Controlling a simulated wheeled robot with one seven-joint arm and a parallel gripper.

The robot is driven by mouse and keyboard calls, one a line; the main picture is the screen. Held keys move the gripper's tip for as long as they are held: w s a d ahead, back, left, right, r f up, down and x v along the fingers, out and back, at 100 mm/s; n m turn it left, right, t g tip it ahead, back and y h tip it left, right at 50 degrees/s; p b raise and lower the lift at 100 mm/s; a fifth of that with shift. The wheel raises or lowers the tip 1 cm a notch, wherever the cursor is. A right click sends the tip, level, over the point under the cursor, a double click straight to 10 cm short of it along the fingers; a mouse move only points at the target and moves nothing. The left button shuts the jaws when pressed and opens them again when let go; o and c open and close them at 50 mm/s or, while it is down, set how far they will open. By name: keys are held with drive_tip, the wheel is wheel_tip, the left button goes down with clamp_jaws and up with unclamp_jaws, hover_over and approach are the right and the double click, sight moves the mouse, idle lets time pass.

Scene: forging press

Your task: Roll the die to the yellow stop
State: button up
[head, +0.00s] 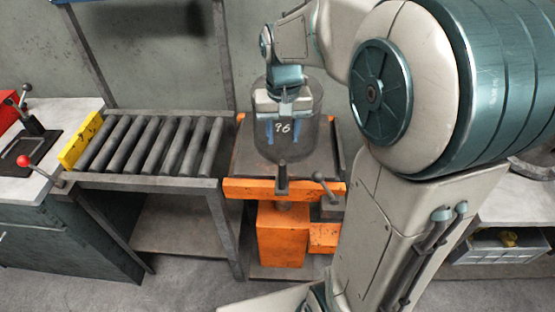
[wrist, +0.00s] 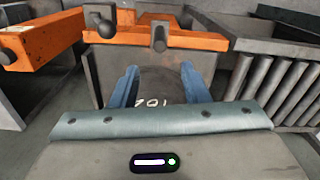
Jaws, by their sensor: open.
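The die (head: 308,140) is a grey cylinder standing upright on the orange lift table (head: 235,190). It looks see-through in the head view, with a white number on its face. In the wrist view the dark die (wrist: 160,80) shows between the blue fingers, with a white mark partly cut off. My gripper (head: 284,134) is open at the die, one finger on each side; it also shows in the wrist view (wrist: 158,82). I cannot tell whether the fingers touch it. The yellow stop (head: 80,142) stands across the far left end of the roller conveyor (head: 150,182).
The roller conveyor adjoins the table's left side, and its rollers are bare. A post (head: 282,178) and a lever (head: 325,187) stand at the table's front edge. A bench with a red-knobbed lever (head: 24,161) is at left. My arm fills the right side.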

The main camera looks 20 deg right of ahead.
sight(282, 171)
wheel_tip(282, 171, down, 14)
drive_tip(key=shift+r, duration=0.2)
idle(0.4)
clamp_jaws()
